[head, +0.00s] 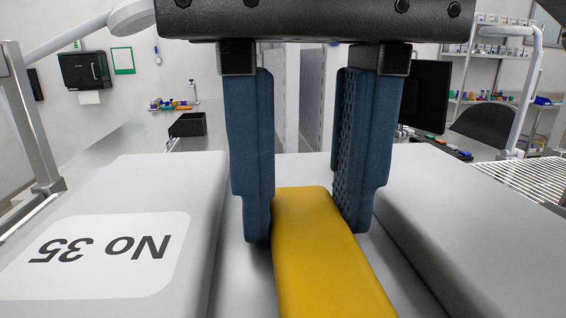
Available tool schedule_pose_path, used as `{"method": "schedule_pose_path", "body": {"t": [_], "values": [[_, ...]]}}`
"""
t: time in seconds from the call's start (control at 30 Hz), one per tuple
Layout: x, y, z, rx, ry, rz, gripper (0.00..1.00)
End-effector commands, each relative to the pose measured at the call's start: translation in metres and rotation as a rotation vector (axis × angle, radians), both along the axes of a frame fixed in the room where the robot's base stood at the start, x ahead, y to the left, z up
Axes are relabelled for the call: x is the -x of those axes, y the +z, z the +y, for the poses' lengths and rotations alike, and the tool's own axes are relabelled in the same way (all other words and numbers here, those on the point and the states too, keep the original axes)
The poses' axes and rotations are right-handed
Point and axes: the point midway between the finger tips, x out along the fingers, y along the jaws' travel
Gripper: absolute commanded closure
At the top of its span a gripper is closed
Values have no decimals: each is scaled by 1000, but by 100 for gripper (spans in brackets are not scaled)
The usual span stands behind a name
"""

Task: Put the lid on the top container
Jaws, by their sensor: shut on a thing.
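My gripper (306,222) reaches down from the top of the head view, with two blue padded fingers. It is shut on a yellow bar-shaped handle (325,262), one finger on each side. The handle runs toward the bottom edge, in a recess between two raised grey parts. The left grey part belongs to what looks like the lid (195,190) and carries a white label reading "No 35", upside down. The right raised part (455,215) is plain grey. I cannot make out the top container; what lies under the grey surface is hidden.
A metal wire rack (525,180) is at the right, and a metal frame post (30,120) at the left. Behind are a bench with a black bin (187,124), a dark monitor (425,95), a black chair (487,124) and shelves with small items.

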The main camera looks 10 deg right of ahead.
Motion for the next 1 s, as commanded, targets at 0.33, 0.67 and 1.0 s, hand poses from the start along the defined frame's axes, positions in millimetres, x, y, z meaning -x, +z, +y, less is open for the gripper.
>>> {"method": "schedule_pose_path", "body": {"t": [0.33,0.67,1.0], "values": [[0,-4,0,-1,0,0,100],[0,-8,0,-1,0,0,100],[0,-12,0,-1,0,0,100]]}}
